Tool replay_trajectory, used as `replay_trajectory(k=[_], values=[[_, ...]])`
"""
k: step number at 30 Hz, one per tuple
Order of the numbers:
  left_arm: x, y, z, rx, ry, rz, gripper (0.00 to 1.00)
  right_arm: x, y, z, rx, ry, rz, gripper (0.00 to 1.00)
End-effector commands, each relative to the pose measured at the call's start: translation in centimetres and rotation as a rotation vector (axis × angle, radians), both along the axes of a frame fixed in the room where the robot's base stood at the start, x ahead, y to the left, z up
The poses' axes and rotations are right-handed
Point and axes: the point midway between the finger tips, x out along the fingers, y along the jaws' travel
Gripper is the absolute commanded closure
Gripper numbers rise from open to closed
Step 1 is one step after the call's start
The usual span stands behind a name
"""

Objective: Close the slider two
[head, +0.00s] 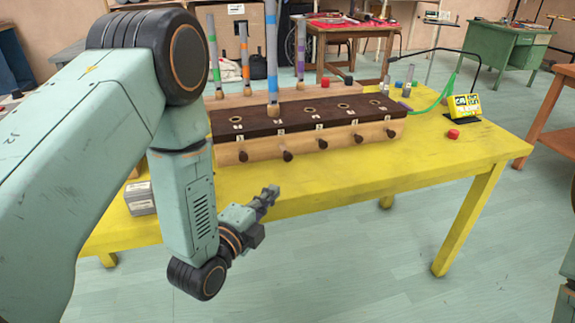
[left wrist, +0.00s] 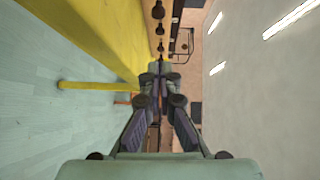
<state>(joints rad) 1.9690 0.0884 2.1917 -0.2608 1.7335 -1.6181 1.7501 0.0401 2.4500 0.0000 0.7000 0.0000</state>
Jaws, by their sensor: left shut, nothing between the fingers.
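A long wooden box (head: 265,148) with a dark top stands on the yellow table (head: 440,165). A row of dark slider knobs runs along its front. The second knob from the left, by label 2 (head: 287,155), seems to stick out a little further than its neighbours. My left gripper (head: 270,194) is shut and empty, in front of and below this knob, apart from the box. In the left wrist view the shut fingertips (left wrist: 159,72) point toward the row of knobs (left wrist: 158,30). My right gripper is not in view.
Upright coloured tubes, one a blue-banded tube (head: 271,50), stand at the box. A grey block (head: 139,198) lies at the table's left. The table's front right is clear.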

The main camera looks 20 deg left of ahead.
Motion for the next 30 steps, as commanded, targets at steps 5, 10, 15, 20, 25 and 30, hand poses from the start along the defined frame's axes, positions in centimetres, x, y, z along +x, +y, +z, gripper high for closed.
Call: replay_trajectory(k=[5, 10, 15, 20, 25, 30], values=[[3.0, -0.6, -0.2, 0.001, -0.005, -0.003, 1.00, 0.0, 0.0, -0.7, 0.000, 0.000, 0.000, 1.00], [6.2, -1.3, -0.4, -0.001, -0.004, -0.004, 1.00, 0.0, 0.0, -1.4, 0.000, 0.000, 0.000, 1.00], [9.3, -1.9, -0.5, -0.002, -0.003, -0.006, 1.00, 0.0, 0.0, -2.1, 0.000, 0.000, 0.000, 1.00], [11.3, -0.4, -0.7, -0.004, 0.000, -0.001, 1.00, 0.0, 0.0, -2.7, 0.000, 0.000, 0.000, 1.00], [12.4, 0.3, -0.7, -0.004, 0.001, -0.003, 1.00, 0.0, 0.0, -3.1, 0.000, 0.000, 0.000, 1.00], [12.6, 0.5, -0.7, -0.003, 0.001, -0.004, 1.00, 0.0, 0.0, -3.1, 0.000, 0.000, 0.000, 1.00]])
